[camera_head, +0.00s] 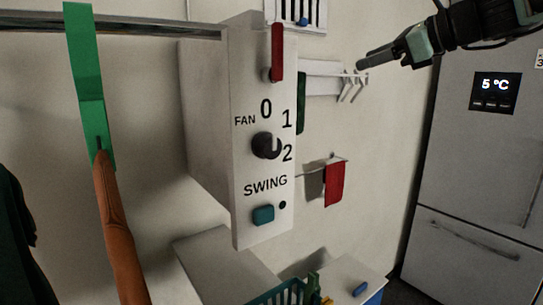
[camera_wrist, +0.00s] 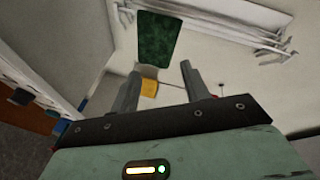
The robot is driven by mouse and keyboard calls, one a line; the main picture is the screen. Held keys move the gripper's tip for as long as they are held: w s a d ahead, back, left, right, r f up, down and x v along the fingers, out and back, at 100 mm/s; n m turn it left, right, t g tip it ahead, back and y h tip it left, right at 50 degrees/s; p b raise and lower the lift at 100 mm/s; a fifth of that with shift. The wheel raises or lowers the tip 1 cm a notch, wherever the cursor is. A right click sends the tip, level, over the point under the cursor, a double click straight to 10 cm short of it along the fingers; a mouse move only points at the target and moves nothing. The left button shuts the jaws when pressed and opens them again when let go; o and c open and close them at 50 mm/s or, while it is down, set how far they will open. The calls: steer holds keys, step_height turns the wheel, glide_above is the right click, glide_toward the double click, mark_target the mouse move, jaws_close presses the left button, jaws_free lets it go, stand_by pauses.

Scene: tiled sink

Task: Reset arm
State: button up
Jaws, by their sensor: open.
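My gripper (camera_head: 362,66) is in the upper right of the head view, raised in front of the wall and pointing left. Its fingers overlap there and look like one dark finger. In the wrist view my gripper (camera_wrist: 160,82) shows two grey fingers spread apart with nothing held between them. A small yellow thing (camera_wrist: 149,88) shows in the background past the left finger. My arm (camera_head: 480,22) runs in from the top right corner. The rest of the arm is out of view.
A white fan control box (camera_head: 265,225) hangs left of my gripper. A hook rack (camera_head: 318,82) is on the wall behind, with a red cloth (camera_head: 335,184) below. A fridge (camera_head: 480,150) stands right. A teal basket (camera_head: 280,294) sits at the bottom.

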steer(key=s+a+f+n+g+h, duration=0.1)
steer(key=s+a+f+n+g, duration=0.1)
steer(key=s+a+f+n, duration=0.4)
steer(key=s+a+f+n+g+h, duration=0.1)
steer(key=s+f+n+g, duration=0.25)
steer(key=f, duration=0.45)
steer(key=s+a+f+n+g+h, duration=0.1)
steer(key=s+a+f+n+g, duration=0.1)
steer(key=s+a+f+n, duration=0.35)
steer(key=s+d+f+n+g+h, duration=0.1)
steer(key=s+d+f+n+h, duration=0.2)
steer(key=s+f+n, duration=0.4)
steer(key=s+d+f+n+g+h, duration=0.1)
steer(key=s+d+f+n+h, duration=0.2)
steer(key=s+f+n, duration=0.5)
steer(key=s+f, duration=0.2)
steer(key=s, duration=0.3)
steer(key=shift+d+f+g+h, duration=0.25)
steer(key=shift+f+g+h, duration=0.05)
steer(key=shift+g, duration=0.05)
